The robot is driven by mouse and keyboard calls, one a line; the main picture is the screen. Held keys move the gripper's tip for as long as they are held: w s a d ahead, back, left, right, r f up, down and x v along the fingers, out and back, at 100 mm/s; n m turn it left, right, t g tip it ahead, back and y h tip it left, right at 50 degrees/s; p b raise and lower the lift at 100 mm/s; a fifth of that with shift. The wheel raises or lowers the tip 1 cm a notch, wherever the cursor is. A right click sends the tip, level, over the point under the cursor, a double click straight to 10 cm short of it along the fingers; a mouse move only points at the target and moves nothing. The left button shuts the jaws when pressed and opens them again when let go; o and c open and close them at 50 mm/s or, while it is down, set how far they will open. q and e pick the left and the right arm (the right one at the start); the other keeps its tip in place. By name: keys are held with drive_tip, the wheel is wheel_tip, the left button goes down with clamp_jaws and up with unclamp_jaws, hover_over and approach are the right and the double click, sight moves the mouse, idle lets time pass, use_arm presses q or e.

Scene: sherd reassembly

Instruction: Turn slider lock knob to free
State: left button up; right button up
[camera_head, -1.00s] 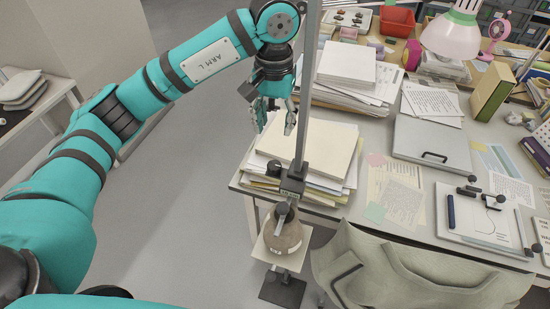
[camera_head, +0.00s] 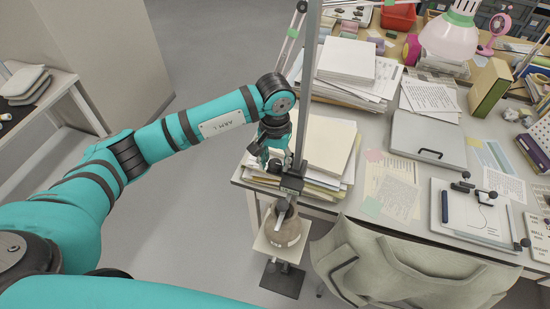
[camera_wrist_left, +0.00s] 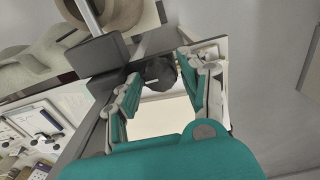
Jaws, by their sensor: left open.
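The slider lock knob (camera_wrist_left: 160,71) is a dark round knob in the left wrist view, lying between my left gripper's fingertips. The knob sits beside the black slider block (camera_head: 292,183) on the upright metal pole (camera_head: 305,95). The slider block also shows in the left wrist view (camera_wrist_left: 97,55). My left gripper (camera_head: 267,156) is open, its fingers pointing down at the knob, one on each side; I cannot tell whether either touches. In the head view the gripper largely hides the knob. My right gripper is not in view.
A brown round pot (camera_head: 283,228) stands on a plate below the slider. Paper stacks (camera_head: 328,147) lie close behind the pole at the desk edge. A coat (camera_head: 400,262) drapes over the chair at the front. Open floor (camera_head: 190,230) lies to the left.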

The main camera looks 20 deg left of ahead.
use_arm(q)
drive_tip(key=shift+c, duration=0.2)
drive_tip(key=c, duration=0.8)
drive_tip(key=shift+f+n+b, duration=0.15)
drive_tip(key=shift+n+b, duration=0.25)
drive_tip(key=shift+b, duration=0.3)
drive_tip(key=n+b, duration=1)
drive_tip(key=b, duration=0.2)
drive_tip(key=n+b, duration=0.2)
drive_tip(key=n, duration=0.1)
drive_tip(key=shift+n+b, duration=0.95)
drive_tip(key=shift+n, duration=0.35)
drive_tip(key=shift+r, duration=0.2)
drive_tip(key=o, duration=0.8)
